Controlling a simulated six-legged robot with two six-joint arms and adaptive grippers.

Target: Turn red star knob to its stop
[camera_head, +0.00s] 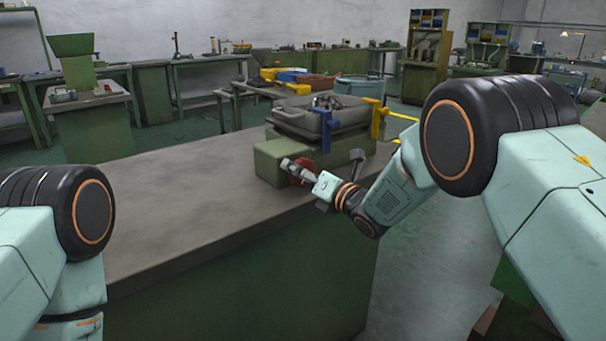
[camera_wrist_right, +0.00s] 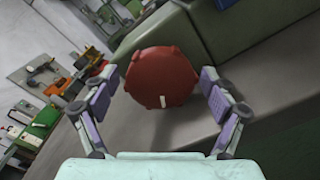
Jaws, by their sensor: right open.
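The red star knob (camera_wrist_right: 160,77) is a round, lobed disc with a white mark near its lower edge in the right wrist view. In the head view the red knob (camera_head: 302,171) shows on the front of a green machine box (camera_head: 270,160), partly hidden by my right gripper (camera_head: 296,168). In the right wrist view my right gripper (camera_wrist_right: 158,105) is open, with one finger on each side of the knob. I cannot tell whether the fingers touch it. My left arm shows at the lower left of the head view, but its gripper is out of view.
The machine stands at the far end of a long grey-topped bench (camera_head: 170,200). A grey tray (camera_head: 300,117) sits on top, with a blue lever (camera_head: 326,132) and a yellow lever (camera_head: 377,122) beside it. The bench top left of the machine is clear.

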